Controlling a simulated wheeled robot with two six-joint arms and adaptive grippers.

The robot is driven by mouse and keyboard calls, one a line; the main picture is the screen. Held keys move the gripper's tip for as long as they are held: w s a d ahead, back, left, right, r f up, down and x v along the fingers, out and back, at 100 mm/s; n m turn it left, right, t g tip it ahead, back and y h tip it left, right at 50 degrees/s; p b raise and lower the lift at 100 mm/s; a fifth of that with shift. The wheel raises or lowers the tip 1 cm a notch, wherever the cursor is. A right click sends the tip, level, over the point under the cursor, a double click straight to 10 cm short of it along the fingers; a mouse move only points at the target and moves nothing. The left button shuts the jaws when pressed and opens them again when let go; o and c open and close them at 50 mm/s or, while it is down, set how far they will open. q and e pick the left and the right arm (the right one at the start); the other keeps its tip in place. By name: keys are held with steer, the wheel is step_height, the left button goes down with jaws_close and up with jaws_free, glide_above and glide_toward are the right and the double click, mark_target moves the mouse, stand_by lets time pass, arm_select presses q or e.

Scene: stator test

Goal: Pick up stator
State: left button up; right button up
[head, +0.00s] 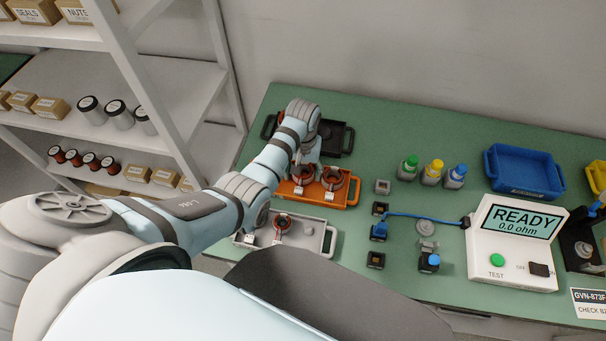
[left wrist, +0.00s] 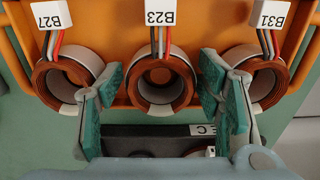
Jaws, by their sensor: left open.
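An orange tray (head: 322,203) on the green table holds ring-shaped copper-coloured stators with leads and white tags. In the left wrist view, three stators stand in a row in the tray (left wrist: 118,30): the B27 stator (left wrist: 50,85), the B23 stator (left wrist: 186,85) in the middle and the B31 stator (left wrist: 284,85). My left gripper (left wrist: 162,78) is open and empty, its green-padded fingertips either side of the B23 stator in that view. I cannot tell whether they touch it or are still above it. In the head view my left wrist hides part of the tray. My right gripper is out of view.
A grey tray (head: 318,254) with a stator (head: 282,222) lies in front, a dark tray (head: 346,145) behind. To the right are small sockets with a blue cable (head: 425,217), bottles (head: 432,172), a blue bin (head: 525,170) and a tester (head: 505,265) reading READY. A shelf stands left.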

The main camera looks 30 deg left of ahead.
arm_select(q)
steer(key=shift+f, duration=0.35)
steer(key=shift+s+r, duration=0.15)
steer(key=shift+c, duration=0.4)
steer(key=c, duration=1.1)
